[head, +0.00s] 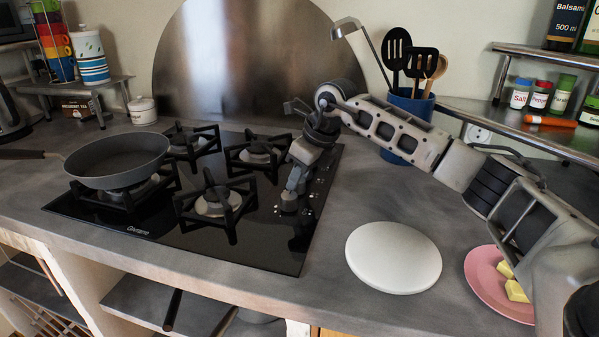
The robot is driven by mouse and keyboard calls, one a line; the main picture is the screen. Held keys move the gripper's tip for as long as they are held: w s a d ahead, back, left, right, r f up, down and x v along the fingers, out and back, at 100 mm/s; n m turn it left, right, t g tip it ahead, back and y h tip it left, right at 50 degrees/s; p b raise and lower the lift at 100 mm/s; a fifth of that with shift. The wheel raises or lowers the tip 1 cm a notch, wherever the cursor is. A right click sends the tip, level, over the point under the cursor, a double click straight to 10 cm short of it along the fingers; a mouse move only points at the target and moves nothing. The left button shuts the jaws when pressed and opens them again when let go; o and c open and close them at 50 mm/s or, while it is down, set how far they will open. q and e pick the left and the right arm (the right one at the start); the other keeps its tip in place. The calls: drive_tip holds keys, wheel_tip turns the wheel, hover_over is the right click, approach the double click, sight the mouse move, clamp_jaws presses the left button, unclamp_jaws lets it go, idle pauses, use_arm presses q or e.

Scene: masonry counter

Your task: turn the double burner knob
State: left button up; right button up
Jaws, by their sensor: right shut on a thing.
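The black glass hob (150,215) is set in the counter, with several burners under black grates. Its knobs stand in a column along the right edge of the glass. My right gripper (290,200) reaches down from the upper right and is shut on a knob (288,207) toward the front of that column. The fingers hide much of the knob, so its pointer angle cannot be told. Other knobs (317,180) show partly behind the gripper. My left gripper is not in view.
A grey frying pan (118,160) sits on the left burner, its handle pointing left. A white round plate (393,257) and a pink plate with yellow pieces (482,290) lie right of the hob. A blue utensil pot (408,105) stands behind my right arm.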

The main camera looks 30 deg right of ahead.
drive_tip(key=n+y+p, duration=0.1)
drive_tip(key=n, duration=0.1)
drive_tip(key=n+g, duration=0.1)
drive_tip(key=n, duration=0.2)
drive_tip(key=shift+w+d+r+n+y+p, duration=0.1)
drive_tip(key=shift+w+r+n+y+p, duration=0.05)
drive_tip(key=shift+n+y+p, duration=0.2)
drive_tip(key=n+g, duration=0.1)
drive_tip(key=n, duration=0.2)
drive_tip(key=n+g+y, duration=0.1)
drive_tip(key=n, duration=0.2)
drive_tip(key=shift+w+g+p, duration=0.15)
drive_tip(key=shift+g+p, duration=0.15)
drive_tip(key=shift+n, duration=0.25)
drive_tip(key=o, duration=1)
drive_tip(key=shift+d, duration=0.1)
drive_tip(key=p+v, duration=0.1)
drive_tip(key=v, duration=1.4)
drive_tip(key=shift+r, duration=0.35)
drive_tip(key=shift+d, duration=0.15)
